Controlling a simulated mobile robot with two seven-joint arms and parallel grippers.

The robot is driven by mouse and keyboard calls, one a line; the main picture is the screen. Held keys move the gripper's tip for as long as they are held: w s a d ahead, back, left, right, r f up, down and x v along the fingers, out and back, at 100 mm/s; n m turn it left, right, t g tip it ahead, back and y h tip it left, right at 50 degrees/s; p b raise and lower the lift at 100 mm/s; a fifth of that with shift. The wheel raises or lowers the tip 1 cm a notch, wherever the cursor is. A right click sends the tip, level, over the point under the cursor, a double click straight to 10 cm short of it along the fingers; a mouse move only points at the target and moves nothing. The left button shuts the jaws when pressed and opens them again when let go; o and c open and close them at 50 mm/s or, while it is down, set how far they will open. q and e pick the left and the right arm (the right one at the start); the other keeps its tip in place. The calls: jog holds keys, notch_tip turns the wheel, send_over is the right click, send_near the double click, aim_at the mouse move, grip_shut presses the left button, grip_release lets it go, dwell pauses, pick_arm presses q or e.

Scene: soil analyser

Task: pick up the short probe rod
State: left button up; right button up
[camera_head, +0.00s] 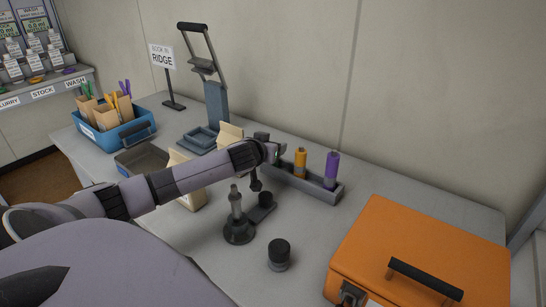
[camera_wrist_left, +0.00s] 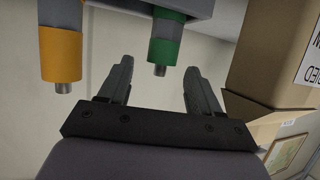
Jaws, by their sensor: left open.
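A grey rack (camera_head: 318,184) on the bench holds upright rods with coloured handles. An orange rod (camera_head: 300,162) and a purple rod (camera_head: 332,170) show in the head view. In the left wrist view are the orange rod (camera_wrist_left: 60,55) and a green rod (camera_wrist_left: 167,42); the frames do not show clearly which rod is the short one. My left gripper (camera_head: 271,153) is at the rack's left end and hides that end in the head view. In the wrist view its fingers (camera_wrist_left: 157,75) are apart and empty, with the green rod lined up between them. My right gripper is out of view.
An orange case (camera_head: 420,250) stands at the right. A black-lidded jar (camera_head: 279,255) and a dark stand (camera_head: 238,232) are in front of the rack. Paper bags (camera_head: 230,135), a grey tray (camera_head: 140,158) and a blue bin (camera_head: 112,137) lie to the left, partly behind my arm.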

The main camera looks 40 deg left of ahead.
pick_arm(q)
jog(key=shift+x, duration=1.2)
jog(key=c, duration=1.2)
jog(key=shift+r, duration=0.15)
